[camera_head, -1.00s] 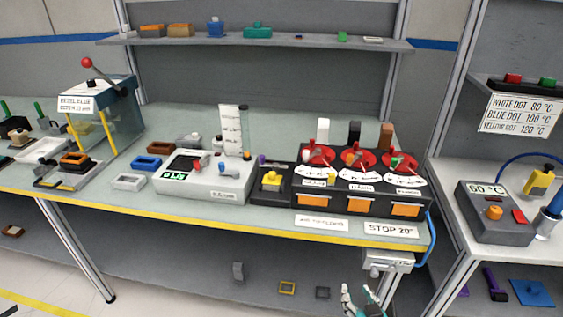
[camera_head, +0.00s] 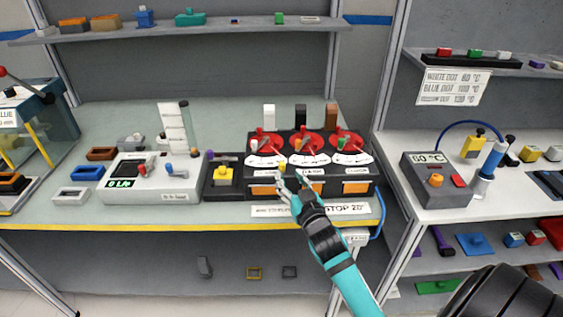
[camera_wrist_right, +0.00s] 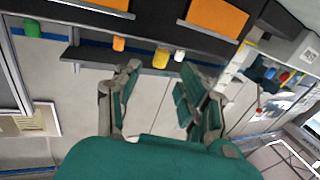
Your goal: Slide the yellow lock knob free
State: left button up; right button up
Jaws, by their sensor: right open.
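The dashboard module (camera_head: 262,190) is a dark unit with red dials (camera_head: 300,142), white scales and orange panels on its front. A small yellow piece (camera_head: 282,168), seemingly the lock knob, shows between the left and middle scales, just beyond my fingertips. My right gripper (camera_head: 290,180) is open and empty in front of the module's left-middle part, with a visible gap between its fingers. In the right wrist view the open fingers (camera_wrist_right: 158,75) stand apart below a dark edge with orange panels (camera_wrist_right: 216,15); whether they touch the knob cannot be told. My left gripper is out of view.
A black box with a larger yellow knob (camera_head: 223,174) stands left of the module, beside a white device (camera_head: 150,178). Tall white, black and brown blocks stand behind the dials. A sign reading STOP 20 (camera_head: 345,209) lies on the front edge. A side table (camera_head: 398,185) is at right.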

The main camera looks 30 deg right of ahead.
aim_at(283, 167)
jog(key=x, duration=0.6)
jog(key=shift+w+p, duration=0.25)
jog(key=shift+p, duration=0.1)
grip_shut()
